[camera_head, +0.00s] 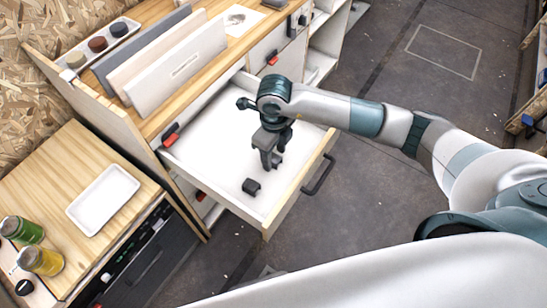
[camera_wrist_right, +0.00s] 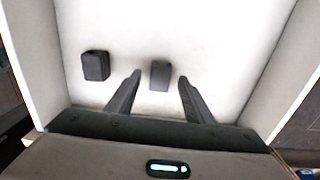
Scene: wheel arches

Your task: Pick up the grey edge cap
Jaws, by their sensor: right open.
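The grey edge cap (camera_wrist_right: 160,75) lies on the white floor of an open drawer. In the right wrist view it sits between the two finger tips of my right gripper (camera_wrist_right: 158,88), with a gap on each side. In the head view my right gripper (camera_head: 268,157) points down into the drawer and largely hides this cap. The gripper is open and holds nothing. A darker, near-black cap (camera_wrist_right: 96,65) lies to the left in the wrist view, outside the fingers; it also shows in the head view (camera_head: 251,187). My left gripper is not in view.
The drawer (camera_head: 220,192) has raised walls around the gripper and a dark handle (camera_head: 319,174) on its front. Upright boards (camera_head: 178,70) stand on the counter behind. A white tray (camera_head: 103,200) and jars (camera_head: 40,261) are at left. The drawer floor is otherwise mostly clear.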

